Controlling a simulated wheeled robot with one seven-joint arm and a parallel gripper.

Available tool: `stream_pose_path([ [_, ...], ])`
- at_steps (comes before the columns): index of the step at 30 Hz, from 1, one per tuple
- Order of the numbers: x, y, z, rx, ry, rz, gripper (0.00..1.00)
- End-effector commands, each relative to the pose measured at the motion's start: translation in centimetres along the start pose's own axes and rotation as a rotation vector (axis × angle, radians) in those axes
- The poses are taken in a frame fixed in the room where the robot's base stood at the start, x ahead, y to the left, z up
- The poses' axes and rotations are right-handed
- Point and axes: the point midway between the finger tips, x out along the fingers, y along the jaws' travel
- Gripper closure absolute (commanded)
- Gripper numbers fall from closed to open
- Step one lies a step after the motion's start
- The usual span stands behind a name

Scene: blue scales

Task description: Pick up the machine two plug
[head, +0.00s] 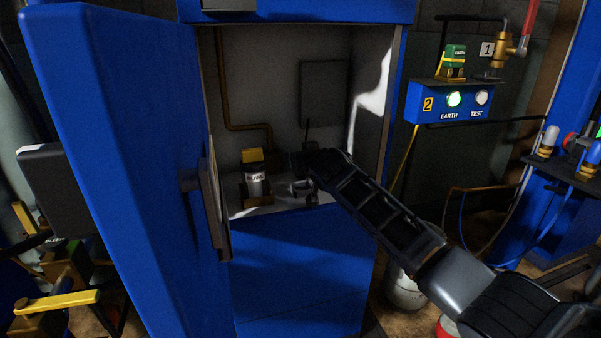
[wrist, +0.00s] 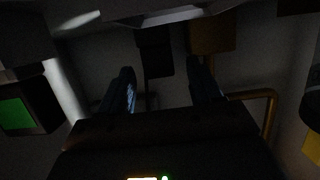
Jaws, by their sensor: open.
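A plug-like cylinder (head: 257,183) with a yellow top and a white label with dark lettering stands upright on the pale shelf inside the open blue cabinet. I cannot tell for certain that it is the machine two plug. My gripper (head: 301,187) is inside the cabinet, to the right of this cylinder and apart from it. In the dark wrist view my gripper (wrist: 165,90) is open, with nothing visible between its fingers. A dark rounded shape and a yellow patch (wrist: 312,148) are cut off at that view's right edge; I cannot tell if they are the cylinder.
The blue cabinet door (head: 120,150) stands open on the left. A brown pipe (head: 226,90) runs down the cabinet's back wall. A blue box (head: 450,104) marked 2, EARTH and TEST is to the right, with a green EARTH piece (head: 455,56) above it.

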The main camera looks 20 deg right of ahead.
Motion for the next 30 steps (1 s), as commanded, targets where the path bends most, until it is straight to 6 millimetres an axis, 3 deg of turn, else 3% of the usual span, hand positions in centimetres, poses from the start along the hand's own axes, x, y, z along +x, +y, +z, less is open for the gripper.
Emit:
stream_pose_path([
  [8,0.22,-0.02,-0.01,0.001,0.000,-0.001,0.36],
  [27,0.20,-0.01,-0.01,0.001,0.000,0.000,0.96],
  [30,0.19,-0.02,-0.03,0.001,0.001,-0.001,0.97],
])
